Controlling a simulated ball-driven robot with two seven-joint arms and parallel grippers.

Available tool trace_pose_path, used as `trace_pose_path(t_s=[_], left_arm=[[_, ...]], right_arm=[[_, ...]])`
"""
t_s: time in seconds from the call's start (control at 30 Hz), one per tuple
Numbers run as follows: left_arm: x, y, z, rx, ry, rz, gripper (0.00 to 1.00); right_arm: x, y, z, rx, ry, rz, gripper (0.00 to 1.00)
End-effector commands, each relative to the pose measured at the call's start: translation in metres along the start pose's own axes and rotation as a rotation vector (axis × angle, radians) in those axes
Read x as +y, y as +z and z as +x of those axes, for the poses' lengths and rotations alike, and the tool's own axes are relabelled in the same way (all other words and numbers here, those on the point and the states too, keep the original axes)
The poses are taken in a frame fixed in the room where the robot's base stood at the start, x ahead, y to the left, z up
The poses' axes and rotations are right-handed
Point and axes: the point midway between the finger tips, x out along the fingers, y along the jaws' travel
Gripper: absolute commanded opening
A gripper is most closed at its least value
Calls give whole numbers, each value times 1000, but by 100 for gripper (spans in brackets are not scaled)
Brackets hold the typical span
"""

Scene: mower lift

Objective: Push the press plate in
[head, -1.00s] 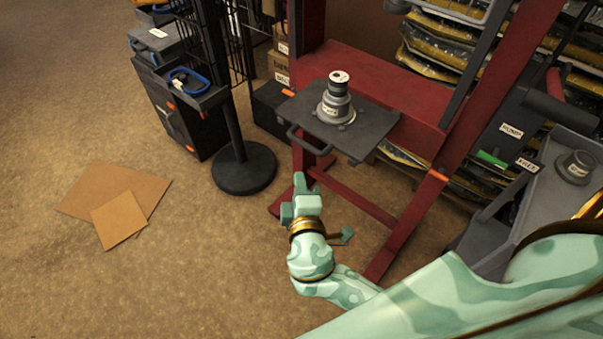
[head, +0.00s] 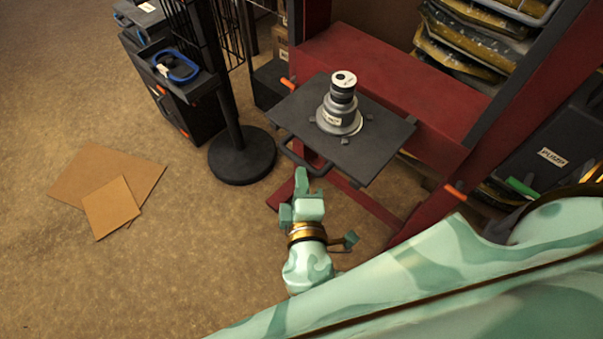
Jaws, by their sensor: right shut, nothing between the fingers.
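The press plate (head: 373,150) is a dark grey slab sticking out from the red press frame (head: 390,85) in the head view. A grey stepped cylinder with a white top (head: 341,108) stands upright on it. A dark bar handle (head: 300,158) runs along the plate's near left edge. My right gripper (head: 302,183) is shut and empty, just below and in front of the handle in the picture. Its fingertips look close to the handle; I cannot tell whether they touch. My left gripper is out of view.
A black stand with a round base (head: 242,155) is left of the press. A dark cabinet (head: 180,105) with a blue-handled tray stands behind it. Flat cardboard sheets (head: 111,207) lie on the floor at left. The floor in the left foreground is clear.

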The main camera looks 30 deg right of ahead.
Motion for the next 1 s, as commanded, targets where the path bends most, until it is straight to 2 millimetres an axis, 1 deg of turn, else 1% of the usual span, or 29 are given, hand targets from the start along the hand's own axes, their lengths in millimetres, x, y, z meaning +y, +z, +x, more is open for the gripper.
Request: trace_pose_path(t_s=[0.27,0.37,0.5,0.6,0.7,0.8,1.0], left_arm=[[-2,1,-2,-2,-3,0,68],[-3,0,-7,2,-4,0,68],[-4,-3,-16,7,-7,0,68],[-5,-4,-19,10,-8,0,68],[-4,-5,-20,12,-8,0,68],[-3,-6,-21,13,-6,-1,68],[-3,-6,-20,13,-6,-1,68]], right_arm=[[1,2,2,0,1,-1,0],[6,13,13,-2,3,-3,0],[15,38,37,-4,7,-4,0],[19,54,53,-4,6,-3,0],[21,64,63,-3,4,-1,0],[21,69,67,-1,2,0,0],[21,69,68,-1,1,0,0]])
